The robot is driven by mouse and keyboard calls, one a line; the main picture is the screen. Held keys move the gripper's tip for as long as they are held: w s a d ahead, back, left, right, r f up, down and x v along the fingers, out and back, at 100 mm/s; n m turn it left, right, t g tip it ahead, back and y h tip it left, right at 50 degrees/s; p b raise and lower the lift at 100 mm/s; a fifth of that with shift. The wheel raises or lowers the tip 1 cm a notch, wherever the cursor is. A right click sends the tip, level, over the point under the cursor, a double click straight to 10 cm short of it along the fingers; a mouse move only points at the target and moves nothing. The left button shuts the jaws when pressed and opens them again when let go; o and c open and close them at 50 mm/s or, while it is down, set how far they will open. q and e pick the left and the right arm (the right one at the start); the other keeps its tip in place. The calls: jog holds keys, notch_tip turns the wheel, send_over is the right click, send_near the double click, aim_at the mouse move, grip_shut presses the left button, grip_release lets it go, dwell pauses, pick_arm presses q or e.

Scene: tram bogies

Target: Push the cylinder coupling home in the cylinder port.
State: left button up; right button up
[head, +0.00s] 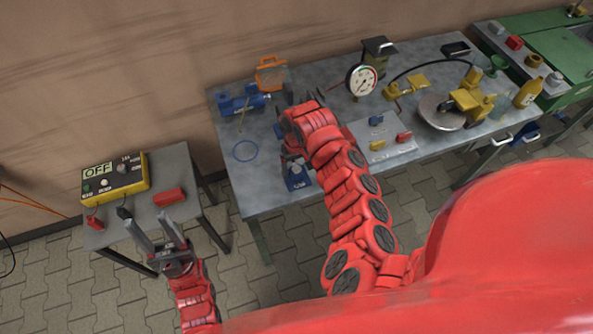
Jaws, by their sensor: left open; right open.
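A yellow brake unit (468,98) stands over a steel disc (440,113) on the right of the long bench. A black hose (425,66) arcs between it and a yellow valve-like fitting (405,86) beside a round gauge (361,80). The hose's right end meets the top of the brake unit; I cannot tell the coupling from the port or how deep it sits. My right gripper (305,99) is open over the bench's left part, well left of the brake unit, its fingers partly hidden. My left gripper (150,229) is open and empty before the small table.
The small table (150,215) holds a yellow box marked OFF (115,181) and a red block (169,197).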

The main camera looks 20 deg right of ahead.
jog(key=shift+f, duration=1.2)
grip_shut()
